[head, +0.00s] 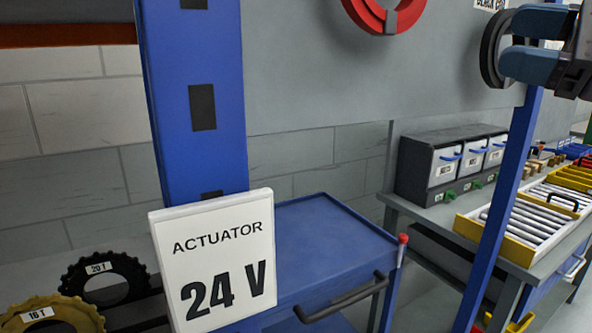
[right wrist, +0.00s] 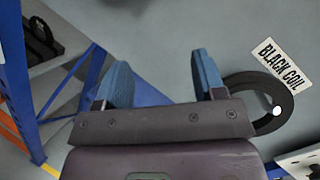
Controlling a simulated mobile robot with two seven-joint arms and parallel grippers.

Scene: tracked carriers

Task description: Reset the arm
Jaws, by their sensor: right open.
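My right gripper (head: 511,44) is at the upper right of the head view, in front of the grey panel. Its two blue fingers are apart, with nothing held between them. In the right wrist view the open fingers (right wrist: 163,80) also show empty. A black coil (right wrist: 289,108) hangs on a peg beside the right finger, under a "BLACK COIL" label (right wrist: 281,62). In the head view the black coil (head: 488,50) shows just left of the fingertips, partly hidden by them. I cannot tell whether they touch. My left gripper is not in view.
A red ring (head: 357,12) hangs on the panel. An "ACTUATOR 24 V" sign (head: 212,260) stands before a blue cart (head: 325,235). Toothed rings (head: 60,312) lie at lower left. A blue post (head: 508,190) stands below the gripper, near a bench with a yellow-edged rod tray (head: 468,228).

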